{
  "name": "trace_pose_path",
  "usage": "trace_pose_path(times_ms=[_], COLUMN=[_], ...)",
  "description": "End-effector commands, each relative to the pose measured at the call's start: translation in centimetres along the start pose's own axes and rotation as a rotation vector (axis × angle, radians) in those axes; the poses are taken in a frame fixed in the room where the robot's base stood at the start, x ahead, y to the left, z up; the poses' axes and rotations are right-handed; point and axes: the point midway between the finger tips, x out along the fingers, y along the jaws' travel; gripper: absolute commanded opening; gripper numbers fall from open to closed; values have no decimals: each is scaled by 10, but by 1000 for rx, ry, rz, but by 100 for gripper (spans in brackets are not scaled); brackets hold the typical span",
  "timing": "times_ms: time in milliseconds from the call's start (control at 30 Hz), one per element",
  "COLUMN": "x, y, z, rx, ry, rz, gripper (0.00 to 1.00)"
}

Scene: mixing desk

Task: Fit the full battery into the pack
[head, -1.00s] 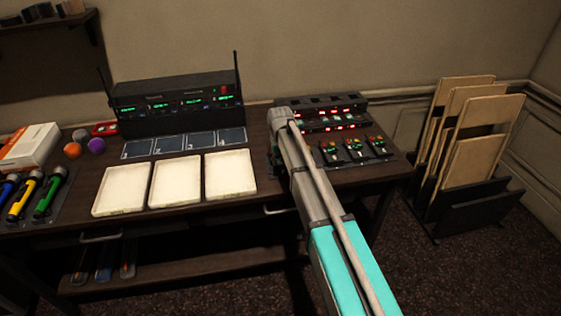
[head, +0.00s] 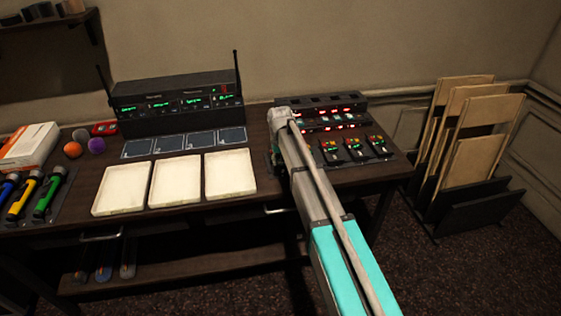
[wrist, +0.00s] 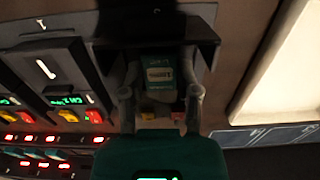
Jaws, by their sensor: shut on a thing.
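My gripper (wrist: 162,80) points down at the desk, its two fingers shut on a small dark battery with a pale label (wrist: 160,75). The battery sits between the fingers, in or just over a dark pack (wrist: 150,32) whose black body or flap shows above it in the wrist view. Red and yellow parts show between the fingers, below the battery. I cannot tell how deep the battery sits. In the head view my arm hides the fingertips, the battery and this pack.
Other packs (head: 355,150) with green displays lie close to the right of my arm. A charger (head: 345,108) with red lights stands behind them. White trays (head: 230,174) lie to the left, before a black receiver rack (head: 178,104). A folder rack (head: 470,205) stands right of the desk.

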Motion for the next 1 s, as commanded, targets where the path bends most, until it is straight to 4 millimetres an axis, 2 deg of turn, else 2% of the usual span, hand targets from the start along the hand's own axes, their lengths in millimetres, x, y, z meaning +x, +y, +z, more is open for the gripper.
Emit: trace_pose_path(times_ms=[400,967,1000], x=[8,8,8], y=[0,0,0], z=[0,0,0], rx=[0,0,0], ry=[0,0,0], rz=[0,0,0], gripper=[15,15,44])
